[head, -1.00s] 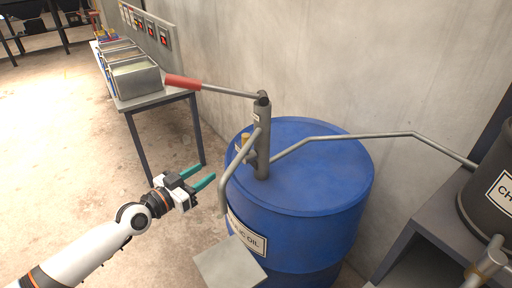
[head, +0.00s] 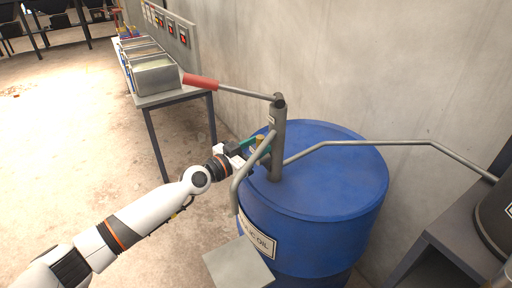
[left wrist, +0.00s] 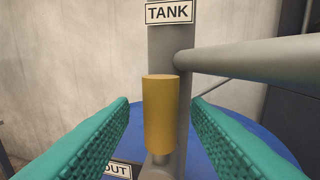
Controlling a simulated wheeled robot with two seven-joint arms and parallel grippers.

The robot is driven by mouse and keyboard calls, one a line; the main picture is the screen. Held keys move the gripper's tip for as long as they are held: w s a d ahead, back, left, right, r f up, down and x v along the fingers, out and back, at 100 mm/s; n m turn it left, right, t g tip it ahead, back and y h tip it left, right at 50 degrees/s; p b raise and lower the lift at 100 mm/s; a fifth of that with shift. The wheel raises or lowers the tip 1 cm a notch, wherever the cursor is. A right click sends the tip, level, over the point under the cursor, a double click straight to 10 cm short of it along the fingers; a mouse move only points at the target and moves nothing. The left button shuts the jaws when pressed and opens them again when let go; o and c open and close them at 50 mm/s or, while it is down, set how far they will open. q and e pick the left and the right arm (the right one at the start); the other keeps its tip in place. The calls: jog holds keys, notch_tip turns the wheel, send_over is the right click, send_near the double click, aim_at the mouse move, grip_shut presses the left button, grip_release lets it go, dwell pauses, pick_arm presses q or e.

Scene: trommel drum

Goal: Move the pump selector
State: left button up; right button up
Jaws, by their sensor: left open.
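The pump selector is a yellow cylindrical knob (left wrist: 160,115) on the grey pump post (head: 279,140); it also shows small in the head view (head: 260,139). In the left wrist view it stands upright between my two green fingers, with a gap on each side. My left gripper (left wrist: 160,140) is open around it, not touching. In the head view the left gripper (head: 256,146) is at the pump post, partly hidden by the spout pipe. A TANK label (left wrist: 170,12) is above the knob and an OUT label (left wrist: 118,169) is low on the left. My right gripper is not in view.
The post stands on a blue drum (head: 335,165). A red-handled lever (head: 201,82) reaches left from its top. A grey pipe (head: 360,142) runs right towards a dark container (head: 497,215). A table with metal trays (head: 155,76) stands behind left.

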pick_arm(q)
grip_shut()
dwell(0.3)
jog(key=shift+w, duration=0.1)
jog(key=shift+w+a+f+n+g+h+b, duration=0.1)
jog(key=shift+w+a+f+n+g+b, duration=0.6)
jog(key=shift+n, duration=1.95)
jog(key=shift+w+a+f+n+g+h+b, duration=0.1)
jog(key=shift+w+a+f+n+g+b, duration=0.6)
jog(key=shift+n, duration=1.9)
jog(key=shift+w+a+f+n+g+h+b, duration=0.15)
jog(key=shift+w+f+n+g+b, duration=0.6)
jog(key=shift+n, duration=1.9)
jog(key=shift+f+p, duration=0.35)
jog(key=shift+f, duration=0.1)
